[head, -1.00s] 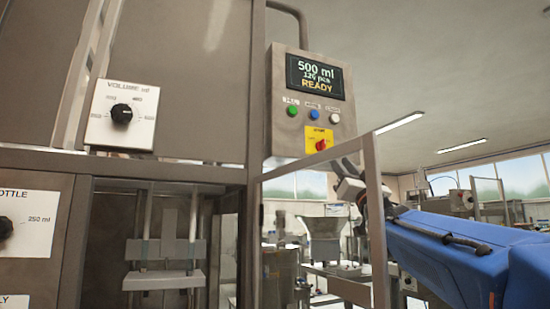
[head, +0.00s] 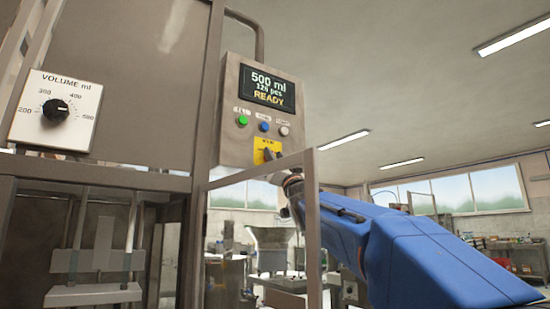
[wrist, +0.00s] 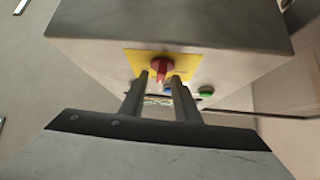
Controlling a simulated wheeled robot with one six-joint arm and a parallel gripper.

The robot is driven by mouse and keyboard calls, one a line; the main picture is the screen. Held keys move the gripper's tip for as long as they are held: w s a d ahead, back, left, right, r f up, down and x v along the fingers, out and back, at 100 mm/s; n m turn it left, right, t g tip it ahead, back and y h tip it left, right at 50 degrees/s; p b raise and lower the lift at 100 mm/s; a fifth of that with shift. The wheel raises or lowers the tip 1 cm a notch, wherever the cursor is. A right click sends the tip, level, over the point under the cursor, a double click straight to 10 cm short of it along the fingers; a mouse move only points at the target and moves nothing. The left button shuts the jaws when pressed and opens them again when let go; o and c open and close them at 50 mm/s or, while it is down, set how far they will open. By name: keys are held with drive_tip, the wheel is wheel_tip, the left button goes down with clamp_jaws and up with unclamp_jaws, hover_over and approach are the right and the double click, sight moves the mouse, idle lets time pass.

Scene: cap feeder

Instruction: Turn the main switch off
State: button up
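The main switch is a red rotary knob (wrist: 161,69) on a yellow plate (wrist: 188,62), low on the control box. In the head view the yellow plate (head: 261,149) shows, but the knob is mostly hidden behind my gripper (head: 278,158). In the wrist view my gripper (wrist: 160,79) is open, with one finger on each side of the knob's line. The fingertips are at or just short of the knob; I cannot tell whether they touch it.
The control box has a display (head: 267,88) reading 500 ml, 124 pcs, READY. Below it are a green button (head: 243,121), a blue button (head: 264,126) and a pale button (head: 284,131). A metal frame post (head: 312,225) stands close beside my arm. A volume dial (head: 56,111) is at left.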

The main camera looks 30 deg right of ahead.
clamp_jaws()
drive_tip(key=shift+d+n+y, duration=0.1)
drive_tip(key=shift+n+y, duration=0.6)
drive_tip(key=shift+n, duration=0.1)
drive_tip(key=shift+d+n+g+y, duration=0.1)
drive_tip(key=shift+n+g+y, duration=1.15)
drive_tip(key=shift+n+y, duration=1.7)
drive_tip(key=shift+a+n+g+y, duration=0.1)
drive_tip(key=shift+n+g+y, duration=1.1)
drive_tip(key=shift+n+y, duration=1.75)
drive_tip(key=shift+d+n+g+y, duration=0.1)
drive_tip(key=shift+n+g+y, duration=1.45)
drive_tip(key=shift+n, duration=2.45)
drive_tip(key=shift+y, duration=0.35)
drive_tip(key=shift+r, duration=0.1)
